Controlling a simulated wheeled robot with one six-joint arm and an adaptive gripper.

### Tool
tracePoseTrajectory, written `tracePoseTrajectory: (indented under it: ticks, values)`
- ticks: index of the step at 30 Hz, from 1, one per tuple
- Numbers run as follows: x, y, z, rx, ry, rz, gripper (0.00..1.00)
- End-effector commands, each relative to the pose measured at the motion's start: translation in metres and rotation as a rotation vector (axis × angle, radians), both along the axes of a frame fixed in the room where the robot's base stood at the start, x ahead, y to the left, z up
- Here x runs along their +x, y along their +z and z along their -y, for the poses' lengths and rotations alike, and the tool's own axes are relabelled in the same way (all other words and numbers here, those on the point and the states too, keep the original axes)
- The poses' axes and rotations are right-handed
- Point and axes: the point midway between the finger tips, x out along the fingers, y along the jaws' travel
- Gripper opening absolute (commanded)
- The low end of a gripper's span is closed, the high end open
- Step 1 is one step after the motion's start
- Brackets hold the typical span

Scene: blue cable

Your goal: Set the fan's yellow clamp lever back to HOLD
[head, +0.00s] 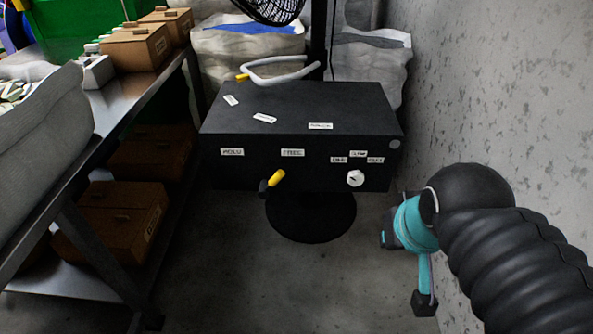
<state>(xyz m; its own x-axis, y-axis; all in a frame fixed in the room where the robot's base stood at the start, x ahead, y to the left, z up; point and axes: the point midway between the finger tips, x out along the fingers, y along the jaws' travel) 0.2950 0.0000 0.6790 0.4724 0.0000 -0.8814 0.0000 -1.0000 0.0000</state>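The yellow clamp lever (277,178) sticks out of the front face of the black box (300,105). It is tilted, with its yellow end up and to the right and a dark end at the lower left. It sits below the FREE label (292,153), slightly to its left. The HOLD label (232,152) is further left on the same face. My gripper (408,262), teal and black, is at the right, below and apart from the box. It touches neither the box nor the lever. Its fingers show only partly, and I cannot tell how far apart they are.
A white knob (355,178) sits right of the lever. A grey tube handle (280,72) with a yellow end lies at the box's back. A metal shelf table (115,115) with cartons stands left, a concrete wall (500,90) right. The floor before the box is clear.

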Motion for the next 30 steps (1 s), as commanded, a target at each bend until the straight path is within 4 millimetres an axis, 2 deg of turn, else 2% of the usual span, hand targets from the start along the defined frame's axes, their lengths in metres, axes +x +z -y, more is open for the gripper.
tracePoseTrajectory:
  ticks: [7, 14, 20, 24, 30]
  values:
    - [0.011, -0.009, -0.006, 0.099, -0.092, -0.081, 0.00]
    - [0.046, -0.028, -0.028, 0.389, -0.369, -0.312, 0.00]
    - [0.089, -0.043, -0.045, 0.654, -0.634, -0.534, 0.00]
    - [0.124, -0.054, -0.051, 0.835, -0.819, -0.693, 0.00]
    - [0.181, -0.072, -0.048, 1.088, -1.070, -0.923, 0.00]
